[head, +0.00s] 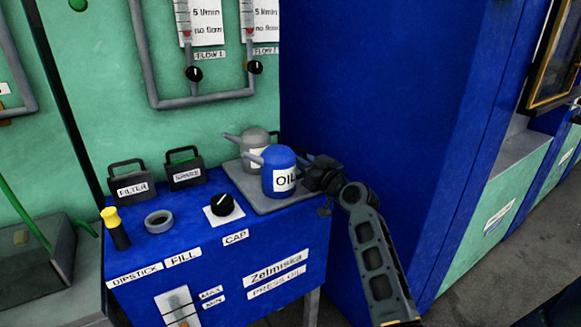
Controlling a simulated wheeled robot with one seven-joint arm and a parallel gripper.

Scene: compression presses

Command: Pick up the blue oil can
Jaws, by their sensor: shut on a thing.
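The blue oil can (272,171) has a white OIL label and a spout pointing left. It is upright at the front right of a grey tray (240,186) on top of the blue press cabinet. My gripper (305,174) comes from the right and is shut on the right side of the can. The fingertips are mostly hidden, and I cannot tell whether the can touches the tray. A grey can (254,141) with its own spout stands right behind the blue can, partly covered by it.
Left of the tray are a black cap knob (223,203), a grey ring (158,220), a yellow-topped dipstick (110,217), and boxes labelled FILTER (133,186) and SPARE (185,172). A tall blue wall (385,100) stands close behind my arm. Pipes (205,102) run above.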

